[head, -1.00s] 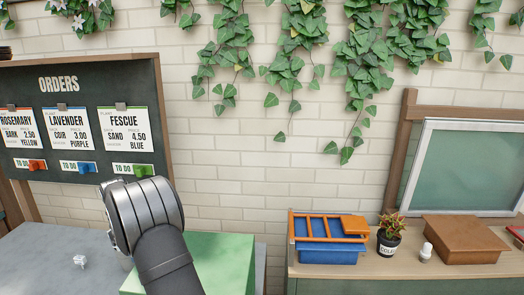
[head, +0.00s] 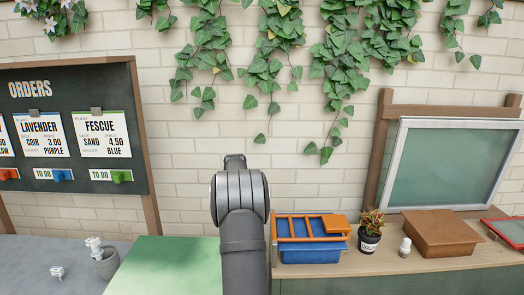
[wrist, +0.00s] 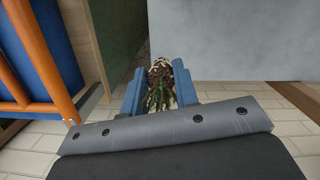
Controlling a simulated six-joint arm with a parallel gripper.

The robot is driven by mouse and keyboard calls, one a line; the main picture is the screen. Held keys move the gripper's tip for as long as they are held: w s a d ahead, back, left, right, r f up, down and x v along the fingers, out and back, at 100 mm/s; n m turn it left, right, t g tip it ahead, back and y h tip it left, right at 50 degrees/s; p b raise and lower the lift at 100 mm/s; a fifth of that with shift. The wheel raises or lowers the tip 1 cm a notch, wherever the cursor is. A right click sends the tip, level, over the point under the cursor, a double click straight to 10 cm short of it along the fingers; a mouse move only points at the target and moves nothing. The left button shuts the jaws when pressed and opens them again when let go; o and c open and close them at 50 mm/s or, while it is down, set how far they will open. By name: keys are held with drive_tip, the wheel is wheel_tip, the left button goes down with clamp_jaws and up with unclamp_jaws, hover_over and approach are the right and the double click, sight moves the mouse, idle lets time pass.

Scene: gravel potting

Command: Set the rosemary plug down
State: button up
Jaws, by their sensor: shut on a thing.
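In the wrist view my gripper (wrist: 160,88) is shut on the rosemary plug (wrist: 159,98). Its green needles point toward the camera, and its pale-flecked brown root ball (wrist: 160,71) shows at the far end, between the blue fingers. The plug is held in the air, with pale paving below. In the head view my arm stands upright near the middle, and it hides the fingers and the plug.
A blue bin with an orange rack (head: 311,228) is just right of my arm in the head view. A potted plant (head: 370,242), a white bottle (head: 405,246) and a brown box (head: 441,232) stand farther right. A green surface (head: 165,265) lies left.

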drive_tip(key=d+m, duration=0.2)
drive_tip(key=d, duration=0.6)
drive_tip(key=shift+r+m, duration=0.15)
drive_tip(key=shift+m, duration=0.15)
